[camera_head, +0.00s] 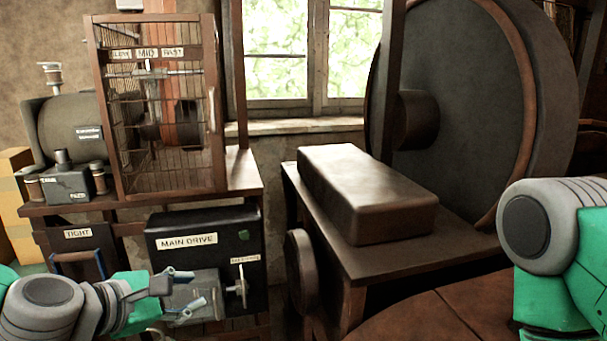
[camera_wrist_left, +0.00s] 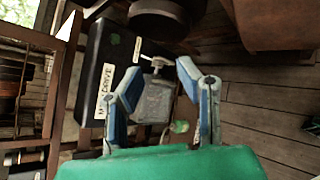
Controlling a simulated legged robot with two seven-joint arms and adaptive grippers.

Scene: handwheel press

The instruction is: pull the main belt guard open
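The belt guard (camera_head: 165,110) is an upright brown frame with wire mesh, standing on the left bench in the head view. A pale vertical handle (camera_head: 211,110) shows on its right edge, and the guard looks closed over the belt. My left gripper (camera_head: 184,290) is low in front of the bench, below the guard and apart from it. Its two blue fingers are spread with nothing held between them in the left wrist view (camera_wrist_left: 160,78). My right gripper is out of view; only part of my right arm shows at the right edge.
The black MAIN DRIVE box (camera_head: 205,240), with a small lever (camera_head: 241,284), is close behind my left gripper. A TIGHT panel (camera_head: 78,236) with a blue-grey handle is to its left. A brown block lies on the right bench (camera_head: 388,262), beside a large wheel (camera_head: 460,100).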

